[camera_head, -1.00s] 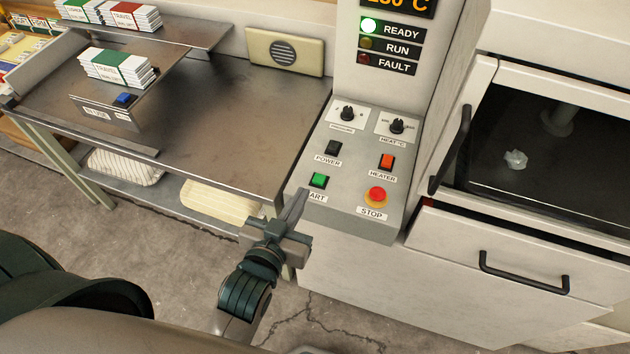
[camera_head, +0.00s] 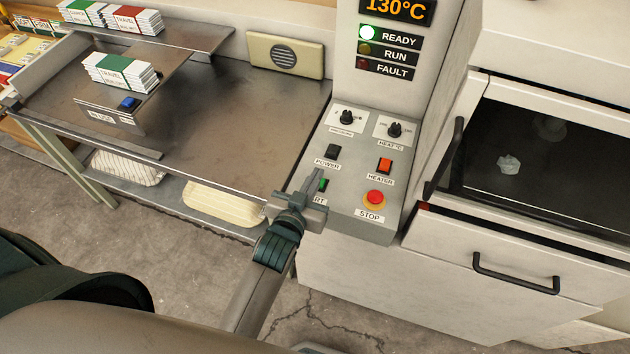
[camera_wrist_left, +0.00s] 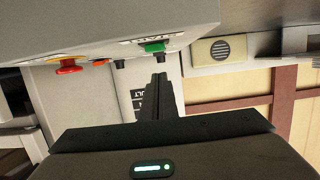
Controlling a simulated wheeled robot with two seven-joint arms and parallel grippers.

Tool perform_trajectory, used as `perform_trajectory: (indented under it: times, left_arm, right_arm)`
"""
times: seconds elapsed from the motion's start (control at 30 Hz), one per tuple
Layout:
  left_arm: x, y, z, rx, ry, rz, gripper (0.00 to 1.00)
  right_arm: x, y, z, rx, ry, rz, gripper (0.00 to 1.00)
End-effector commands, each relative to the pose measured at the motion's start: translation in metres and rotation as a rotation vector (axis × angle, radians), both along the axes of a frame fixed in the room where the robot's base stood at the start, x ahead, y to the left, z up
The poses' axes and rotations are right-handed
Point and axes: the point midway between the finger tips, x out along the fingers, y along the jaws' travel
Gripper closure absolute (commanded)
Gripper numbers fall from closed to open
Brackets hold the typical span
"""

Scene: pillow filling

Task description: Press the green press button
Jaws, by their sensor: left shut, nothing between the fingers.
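The green press button (camera_head: 323,185) sits on the sloping face of the control panel (camera_head: 345,222), beside a partly covered label ending in "RT". My left gripper (camera_head: 314,176) is shut and empty. Its tips are over the left part of the button in the head view and hide some of it. In the left wrist view the green button (camera_wrist_left: 153,47) stands out from the panel, just beyond the fingertips (camera_wrist_left: 158,78). A small gap seems to show there; I cannot tell contact for sure. My right gripper is not in view.
A red stop button (camera_head: 373,199) is right of the green one, with the orange heater switch (camera_head: 385,165) and black power switch (camera_head: 333,151) above. A metal table (camera_head: 230,125) stands left. A drawer handle (camera_head: 515,275) sticks out at right.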

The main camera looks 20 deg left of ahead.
Motion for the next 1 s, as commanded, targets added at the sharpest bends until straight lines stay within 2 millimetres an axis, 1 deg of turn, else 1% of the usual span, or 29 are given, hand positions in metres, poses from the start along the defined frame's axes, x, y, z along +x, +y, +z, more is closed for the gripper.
perform_trajectory:
  times: [0.03, 0.2, 0.4, 0.7, 0.9, 1.0]
  left_arm:
    - [-0.002, 0.0, -0.008, 0.0, 0.006, 0.0, 1.0]
    - [-0.002, 0.0, -0.023, -0.001, 0.004, 0.001, 1.0]
    - [-0.002, 0.0, -0.03, -0.001, 0.002, 0.0, 1.0]
    - [-0.002, 0.0, -0.031, -0.001, 0.002, 0.0, 1.0]
    - [-0.002, 0.0, -0.052, 0.0, 0.004, 0.0, 1.0]
    - [-0.003, 0.0, -0.053, 0.0, 0.008, 0.0, 1.0]
  right_arm:
    - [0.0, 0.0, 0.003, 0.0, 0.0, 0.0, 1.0]
    - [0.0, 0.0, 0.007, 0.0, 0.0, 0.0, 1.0]
    - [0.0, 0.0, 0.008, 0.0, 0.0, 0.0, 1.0]
    - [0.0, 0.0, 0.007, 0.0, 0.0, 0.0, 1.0]
    - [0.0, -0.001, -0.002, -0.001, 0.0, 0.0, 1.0]
    - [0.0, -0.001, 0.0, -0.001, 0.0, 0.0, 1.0]
